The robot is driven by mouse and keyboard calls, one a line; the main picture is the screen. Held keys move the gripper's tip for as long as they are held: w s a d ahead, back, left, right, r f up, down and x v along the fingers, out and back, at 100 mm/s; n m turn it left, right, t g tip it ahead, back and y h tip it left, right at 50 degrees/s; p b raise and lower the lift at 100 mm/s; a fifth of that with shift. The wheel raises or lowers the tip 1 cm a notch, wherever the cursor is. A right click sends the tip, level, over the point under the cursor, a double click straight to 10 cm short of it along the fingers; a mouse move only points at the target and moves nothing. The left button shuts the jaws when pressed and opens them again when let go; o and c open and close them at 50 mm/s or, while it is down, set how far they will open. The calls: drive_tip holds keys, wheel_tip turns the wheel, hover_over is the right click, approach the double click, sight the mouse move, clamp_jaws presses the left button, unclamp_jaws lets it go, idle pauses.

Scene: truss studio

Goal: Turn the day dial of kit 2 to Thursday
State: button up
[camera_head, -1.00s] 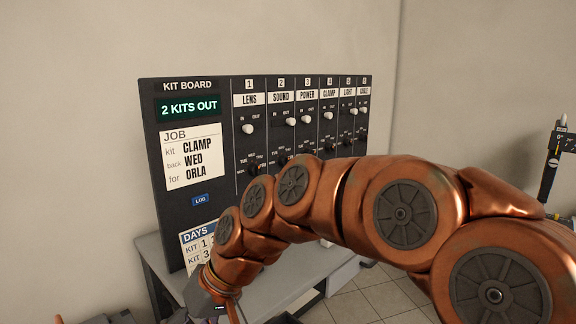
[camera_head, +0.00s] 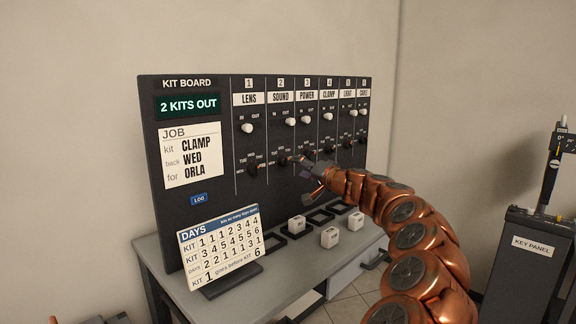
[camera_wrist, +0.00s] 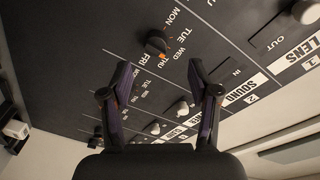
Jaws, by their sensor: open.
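The kit board (camera_head: 215,130) stands on the grey table, with numbered columns. The kit 2 SOUND column holds a black day dial (camera_head: 283,161). In the wrist view this dial (camera_wrist: 156,41) is a dark knob with an orange mark on its side, which appears near the THU label; the exact setting is hard to confirm. Day labels surround it. My gripper (camera_wrist: 160,72) is open and empty, its two dark purple-edged fingers facing the board, with the dial just beyond and between the fingertips. In the head view my gripper (camera_head: 312,172) is beside the kit 2 and kit 3 dials.
White IN/OUT knobs (camera_head: 290,122) stick out above the dials. The LENS dial (camera_head: 251,171) is left of kit 2. A key panel (camera_head: 532,246) stands at the right.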

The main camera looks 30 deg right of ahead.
sight(288, 162)
drive_tip(key=shift+w+d+p, duration=0.3)
drive_tip(key=shift+w+p, duration=0.1)
drive_tip(key=shift+w, duration=0.55)
drive_tip(key=shift+w+a+f+p, duration=0.15)
drive_tip(key=shift+w+p, duration=0.15)
drive_tip(key=shift+w, duration=0.65)
drive_tip(key=shift+w+a+r+p, duration=0.1)
drive_tip(key=shift+w+p, duration=0.25)
drive_tip(key=shift+w, duration=0.65)
drive_tip(key=shift+w+a+f+p, duration=0.15)
drive_tip(key=shift+w+p, duration=0.15)
drive_tip(key=shift+w, duration=0.65)
drive_tip(key=shift+r, duration=0.1)
drive_tip(key=shift+c, duration=0.2)
drive_tip(key=c, duration=1.1)
